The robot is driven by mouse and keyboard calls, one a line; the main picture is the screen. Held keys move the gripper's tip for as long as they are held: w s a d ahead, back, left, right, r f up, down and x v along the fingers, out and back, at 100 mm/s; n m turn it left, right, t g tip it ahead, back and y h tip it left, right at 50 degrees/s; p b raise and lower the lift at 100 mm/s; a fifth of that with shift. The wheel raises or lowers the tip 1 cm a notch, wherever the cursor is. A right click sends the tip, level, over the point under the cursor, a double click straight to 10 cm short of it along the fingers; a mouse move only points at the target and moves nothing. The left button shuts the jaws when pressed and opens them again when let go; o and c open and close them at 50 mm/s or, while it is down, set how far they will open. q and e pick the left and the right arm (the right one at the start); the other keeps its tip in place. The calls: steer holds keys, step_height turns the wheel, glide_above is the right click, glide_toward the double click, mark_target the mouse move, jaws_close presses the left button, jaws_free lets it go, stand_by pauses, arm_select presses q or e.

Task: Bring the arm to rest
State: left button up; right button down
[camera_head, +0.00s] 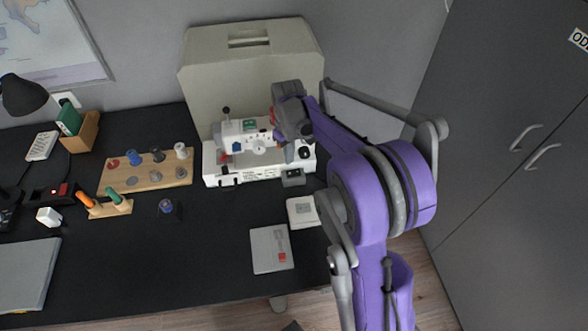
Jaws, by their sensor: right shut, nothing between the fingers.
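My purple right arm (362,190) comes in from the lower right and reaches over the desk. My right gripper (292,128) is at its far end, in front of the right part of the white sewing machine (236,172). It is shut and holds nothing. The fingertips are small and dark against the machine, and I cannot tell whether they touch it. The gripper and wrist hide part of the machine. My left gripper is not in view.
The black desk (200,260) holds a beige machine cover (205,85), a wooden spool rack (125,183), a grey booklet (270,249), a white card (302,212) and a laptop (25,275). A dark wardrobe (500,90) stands at right. The desk's front middle is clear.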

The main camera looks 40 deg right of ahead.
steer(key=shift+r, duration=0.7)
steer(key=s+a+r+t+p, duration=0.25)
steer(key=s+a+r, duration=0.35)
steer(key=s+a, duration=0.45)
steer(key=s+a+f+t, duration=0.2)
steer(key=s+a+t, duration=0.1)
steer(key=s+a, duration=0.5)
steer(key=shift+s+a, duration=0.3)
steer(key=shift+s, duration=0.05)
stand_by(0.9)
